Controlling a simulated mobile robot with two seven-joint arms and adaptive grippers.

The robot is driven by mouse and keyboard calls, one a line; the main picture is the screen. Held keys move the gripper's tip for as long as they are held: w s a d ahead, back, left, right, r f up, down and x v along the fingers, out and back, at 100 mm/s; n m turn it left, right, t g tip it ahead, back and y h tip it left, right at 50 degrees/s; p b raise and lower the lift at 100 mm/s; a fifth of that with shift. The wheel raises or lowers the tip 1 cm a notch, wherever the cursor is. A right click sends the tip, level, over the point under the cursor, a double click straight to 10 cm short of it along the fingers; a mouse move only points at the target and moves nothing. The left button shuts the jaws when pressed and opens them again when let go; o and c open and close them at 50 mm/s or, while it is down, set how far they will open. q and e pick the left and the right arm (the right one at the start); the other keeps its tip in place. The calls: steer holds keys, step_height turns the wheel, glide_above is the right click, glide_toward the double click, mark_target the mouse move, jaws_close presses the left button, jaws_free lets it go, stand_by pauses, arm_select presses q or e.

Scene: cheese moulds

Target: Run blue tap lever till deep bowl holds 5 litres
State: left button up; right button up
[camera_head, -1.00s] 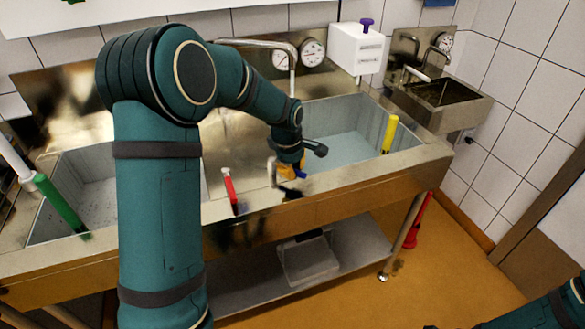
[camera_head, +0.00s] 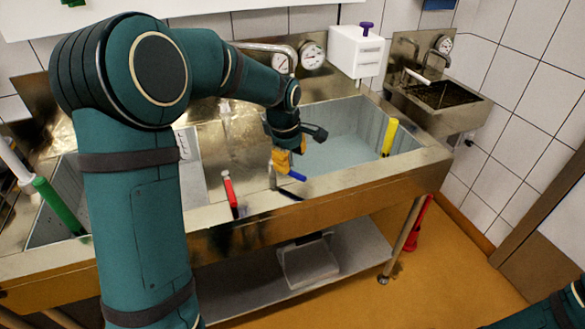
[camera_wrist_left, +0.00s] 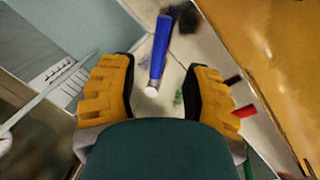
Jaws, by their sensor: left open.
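The blue tap lever (camera_head: 297,176) stands at the front rim of the steel sink unit. My left gripper (camera_head: 287,160), with yellow finger pads, is right at it. In the left wrist view the blue lever (camera_wrist_left: 161,50) points between the fingertips of my open left gripper (camera_wrist_left: 158,85), with gaps on both sides. The right-hand sink bowl (camera_head: 402,140) has a flat blue-grey surface inside; I cannot tell its water level. Marks on a pale bowl wall (camera_wrist_left: 55,75) are too small to read. Only part of my right arm shows, at the lower right; its gripper is out of view.
A red lever (camera_head: 230,190) stands left of the blue one. A yellow-handled tool (camera_head: 390,135) and a green-handled one (camera_head: 58,205) lean in the bowls. Two round dials (camera_head: 312,55) and a spout (camera_head: 265,47) are behind. A white box (camera_head: 357,50) hangs at the back wall.

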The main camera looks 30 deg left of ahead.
arm_select(q)
steer(key=r, duration=0.2)
steer(key=s+r, duration=0.1)
steer(key=r, duration=0.2)
steer(key=shift+r, duration=0.35)
steer(key=shift+s, duration=0.1)
stand_by(1.6)
